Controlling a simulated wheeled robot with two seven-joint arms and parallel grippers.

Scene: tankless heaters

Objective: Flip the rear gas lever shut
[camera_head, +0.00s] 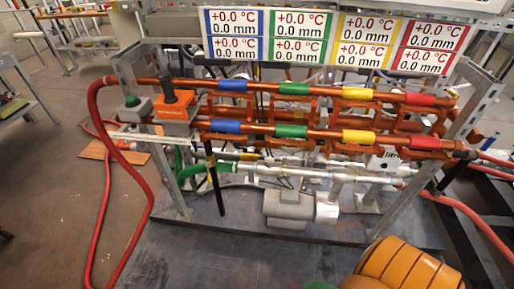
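Two copper pipes run left to right across a metal frame, the rear one (325,91) above the front one (268,130). A short black handle (168,88) stands upright at the left end of the rear pipe, over an orange box (175,113). A long black lever (214,185) hangs almost straight down near the left end of the front pipe. No label tells which of them is the gas lever; the upright handle is at the rear pipe. Neither of my grippers is in view, and nothing touches the levers.
A display panel (336,38) with coloured frames reads zero. A red hose (134,180) loops down at left. A green knob (132,101) sits beside the upright handle. A large orange ribbed shape (400,268) fills the bottom right. Floor at left (60,190) is mostly clear.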

